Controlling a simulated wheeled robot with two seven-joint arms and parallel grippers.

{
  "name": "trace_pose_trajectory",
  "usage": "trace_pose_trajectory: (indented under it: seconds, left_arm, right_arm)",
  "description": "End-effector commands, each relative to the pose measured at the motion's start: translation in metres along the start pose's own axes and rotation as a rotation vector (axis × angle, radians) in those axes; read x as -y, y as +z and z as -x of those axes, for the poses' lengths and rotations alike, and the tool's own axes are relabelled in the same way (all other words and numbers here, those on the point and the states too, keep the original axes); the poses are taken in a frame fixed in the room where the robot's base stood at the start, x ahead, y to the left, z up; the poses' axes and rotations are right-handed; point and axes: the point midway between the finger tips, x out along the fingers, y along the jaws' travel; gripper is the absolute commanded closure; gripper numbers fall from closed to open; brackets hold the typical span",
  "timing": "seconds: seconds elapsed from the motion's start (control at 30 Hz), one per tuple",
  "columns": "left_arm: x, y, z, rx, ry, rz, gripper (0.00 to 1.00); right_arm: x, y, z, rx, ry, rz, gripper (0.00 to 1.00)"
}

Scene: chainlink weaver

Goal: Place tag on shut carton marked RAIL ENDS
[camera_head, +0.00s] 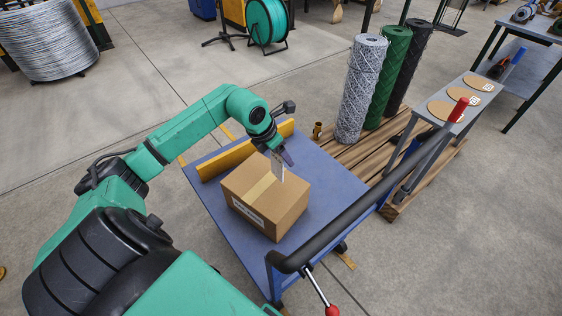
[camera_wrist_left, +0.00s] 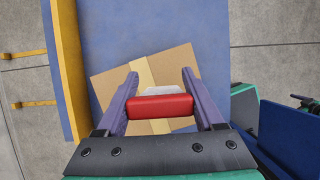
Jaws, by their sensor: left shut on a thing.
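The brown carton (camera_head: 290,207) sits on the blue cart top, its flaps closed under a pale tape strip. A white label with dark print is on its front side, too small to read surely. The carton also shows in the left wrist view (camera_wrist_left: 105,88). My left gripper (camera_head: 284,158) is over the carton's far part, shut on the tag (camera_head: 277,170), which hangs below the fingers. In the left wrist view the tag has a red block (camera_wrist_left: 160,106) between the fingers and a white part beyond. I cannot tell whether the tag touches the carton. My right gripper is out of view.
The cart top (camera_head: 335,185) has a yellow rail (camera_head: 230,157) along its far edge and a black handle bar (camera_head: 355,212) at the right. Mesh rolls (camera_head: 361,90) stand on a wooden pallet (camera_head: 405,165) behind. Bare cart surface surrounds the carton.

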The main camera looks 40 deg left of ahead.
Motion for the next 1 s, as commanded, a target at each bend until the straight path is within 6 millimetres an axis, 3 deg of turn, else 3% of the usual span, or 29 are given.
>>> trace_pose_trajectory:
  seconds: [0.2,0.5,0.53,0.6,1.0]
  left_arm:
    - [0.001,-0.016,-0.035,-0.002,-0.002,0.001,0.84]
    - [0.0,-0.018,-0.04,-0.001,0.001,-0.002,0.84]
    - [0.0,-0.018,-0.039,-0.001,0.001,-0.001,0.19]
    - [0.0,-0.018,-0.038,-0.001,0.001,-0.001,0.01]
    - [-0.001,-0.017,-0.029,-0.001,0.003,-0.001,0.01]
  right_arm:
    - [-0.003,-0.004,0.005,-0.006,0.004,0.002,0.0]
    - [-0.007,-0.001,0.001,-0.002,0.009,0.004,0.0]
    - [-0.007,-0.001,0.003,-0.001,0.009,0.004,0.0]
    - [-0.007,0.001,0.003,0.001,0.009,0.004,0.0]
    - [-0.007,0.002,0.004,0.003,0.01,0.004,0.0]
